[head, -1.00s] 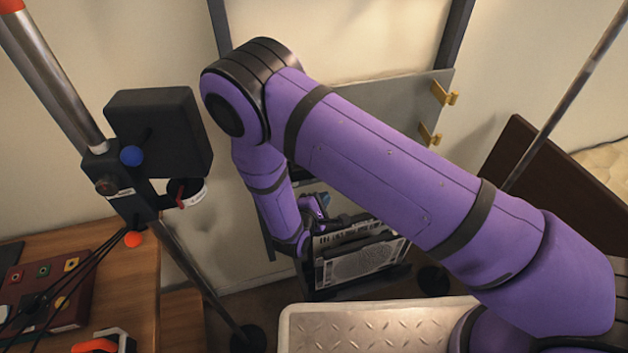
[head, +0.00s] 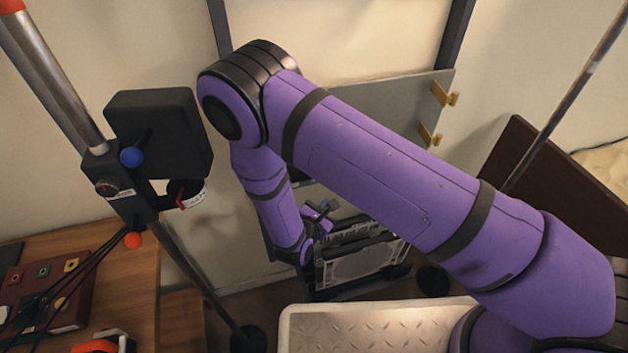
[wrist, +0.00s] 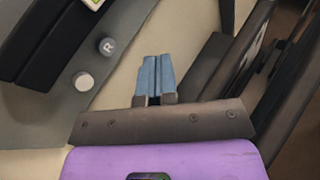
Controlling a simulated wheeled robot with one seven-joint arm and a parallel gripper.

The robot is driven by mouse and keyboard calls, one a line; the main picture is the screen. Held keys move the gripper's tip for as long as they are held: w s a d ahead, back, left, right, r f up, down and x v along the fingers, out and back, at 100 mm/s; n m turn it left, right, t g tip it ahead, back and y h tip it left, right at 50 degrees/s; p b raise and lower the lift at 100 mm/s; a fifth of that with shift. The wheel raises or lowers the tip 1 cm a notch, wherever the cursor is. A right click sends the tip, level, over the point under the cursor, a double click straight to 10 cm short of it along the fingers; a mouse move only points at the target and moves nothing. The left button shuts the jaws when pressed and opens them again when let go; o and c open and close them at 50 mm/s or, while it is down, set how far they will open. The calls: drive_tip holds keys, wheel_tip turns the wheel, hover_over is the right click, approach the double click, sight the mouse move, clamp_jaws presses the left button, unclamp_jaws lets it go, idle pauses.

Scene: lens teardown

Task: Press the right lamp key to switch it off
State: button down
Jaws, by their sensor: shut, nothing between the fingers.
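In the wrist view a grey panel (wrist: 40,125) carries two round keys. The key marked R (wrist: 107,46) is grey. The other key (wrist: 82,81) is paler and shows no readable letter. My gripper (wrist: 152,62) has its two blue-grey fingers together and empty. In the picture its tips are to the right of the R key, with a gap between them, and I see no contact. In the head view my gripper (head: 328,207) is small, low behind my arm, and I cannot make out the keys there.
A rack-like unit with a pale front (head: 360,265) stands just below my gripper. A grey board with yellow clips (head: 400,110) is behind my arm. A stand with a black box (head: 160,130) is at left, beside a wooden desk (head: 125,270). A pale ridged tray (head: 350,325) is in front.

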drive_tip(key=n, duration=0.2)
drive_tip(key=s+n, duration=0.1)
drive_tip(key=n, duration=0.2)
drive_tip(key=shift+s+d+f, duration=0.15)
drive_tip(key=shift+s+f, duration=0.05)
drive_tip(key=n, duration=0.2)
drive_tip(key=s+n, duration=0.1)
drive_tip(key=n, duration=0.1)
drive_tip(key=shift+d+f, duration=0.1)
drive_tip(key=shift+f, duration=0.05)
drive_tip(key=shift+w, duration=0.15)
drive_tip(key=w+a, duration=0.2)
drive_tip(key=w, duration=0.6)
drive_tip(key=shift+w+a, duration=0.15)
drive_tip(key=shift+a, duration=0.05)
drive_tip(key=shift+w, duration=0.15)
idle(1.8)
drive_tip(key=shift+w+a, duration=0.15)
drive_tip(key=shift+w, duration=0.1)
